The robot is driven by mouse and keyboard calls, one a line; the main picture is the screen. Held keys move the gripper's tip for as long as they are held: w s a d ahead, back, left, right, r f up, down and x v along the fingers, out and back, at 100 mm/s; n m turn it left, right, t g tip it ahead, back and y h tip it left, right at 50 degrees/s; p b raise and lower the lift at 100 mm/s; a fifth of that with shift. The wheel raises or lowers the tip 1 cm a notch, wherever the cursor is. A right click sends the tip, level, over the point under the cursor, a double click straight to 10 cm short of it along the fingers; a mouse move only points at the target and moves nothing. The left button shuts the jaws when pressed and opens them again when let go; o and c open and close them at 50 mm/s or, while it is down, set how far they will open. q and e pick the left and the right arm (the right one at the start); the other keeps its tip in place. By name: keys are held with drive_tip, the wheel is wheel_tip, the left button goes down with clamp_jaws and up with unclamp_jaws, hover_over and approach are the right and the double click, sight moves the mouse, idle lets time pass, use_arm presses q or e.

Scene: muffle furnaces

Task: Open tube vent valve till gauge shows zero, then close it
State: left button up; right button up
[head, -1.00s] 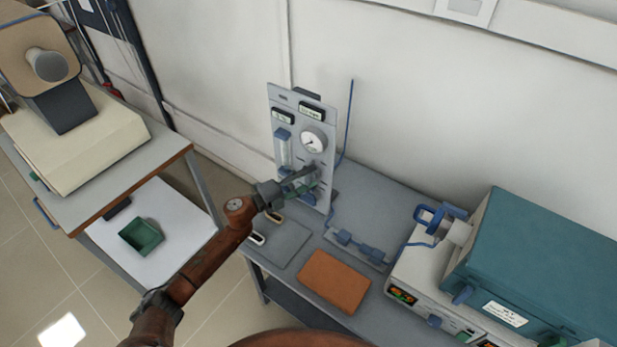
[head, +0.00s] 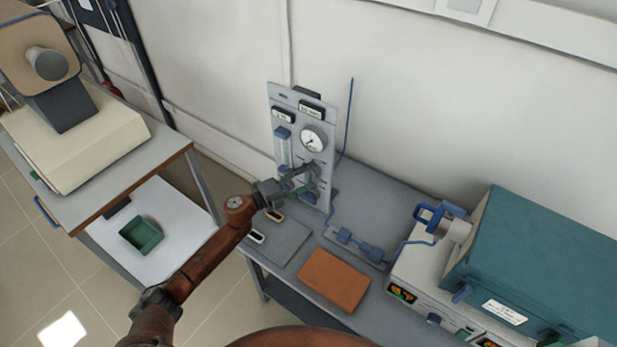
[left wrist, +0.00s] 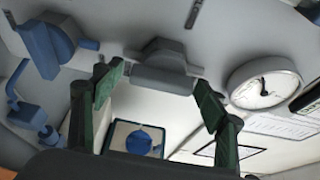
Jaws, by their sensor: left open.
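A grey upright gauge panel (head: 277,101) stands at the back of the bench. Its round white gauge (head: 313,138) has a dark needle; the scale is too small to read. The gauge also shows in the left wrist view (left wrist: 262,88). My left gripper (head: 305,180) is open in front of the panel's lower part, hiding some of its fittings. In the left wrist view, the green fingers (left wrist: 160,98) stand apart on either side of a grey block-like fitting (left wrist: 163,74). A blue knob (left wrist: 139,141) shows between them. I cannot tell which fitting is the vent valve. My right gripper is not in view.
A teal furnace (head: 555,255) stands at the right, with blue tube fittings (head: 358,245) beside it. An orange pad (head: 334,280) and a grey mat (head: 283,243) lie on the bench front. A cart (head: 85,215) with a green tray (head: 141,236) stands left.

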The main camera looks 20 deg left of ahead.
use_arm(q)
drive_tip(key=v, duration=1.2)
drive_tip(key=shift+a, duration=0.1)
